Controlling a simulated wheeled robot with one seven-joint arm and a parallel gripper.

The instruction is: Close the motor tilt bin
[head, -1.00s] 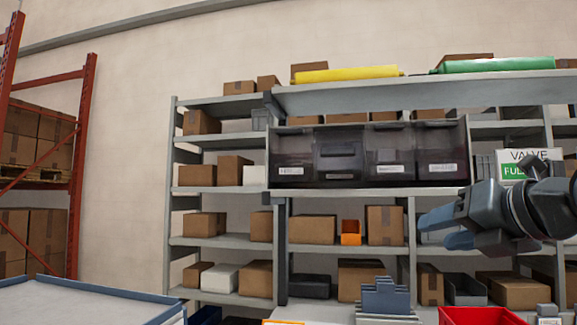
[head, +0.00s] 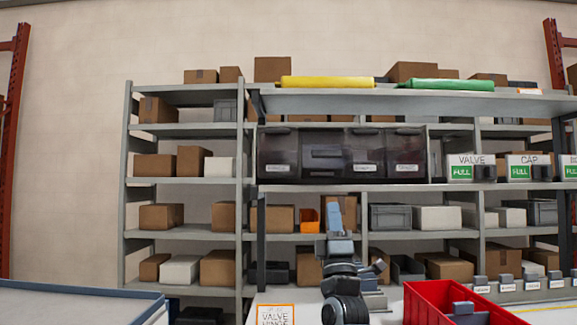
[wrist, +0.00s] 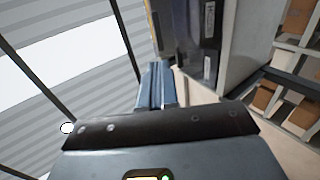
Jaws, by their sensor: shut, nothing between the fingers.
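A row of dark, see-through tilt bins (head: 385,140) sits in a rack under the upper shelf in the head view. The second bin from the left (head: 325,152) looks different from its neighbours, its front seeming tipped outward. The bin labels are too small to read, so I cannot tell which one is the motor bin. My gripper (head: 335,218) is shut and empty, its blue fingers pointing up below the bin row, apart from it in the picture. In the wrist view my gripper (wrist: 155,85) also shows shut, with dark labelled bins (wrist: 190,45) beyond it.
A red bin (head: 425,300) stands at the lower right and a blue-edged table (head: 80,295) at the lower left. Shelves with cardboard boxes (head: 160,216) stand behind. Yellow (head: 325,83) and green (head: 445,85) rolls lie on top. VALVE and CAP signs (head: 470,168) are right of the bins.

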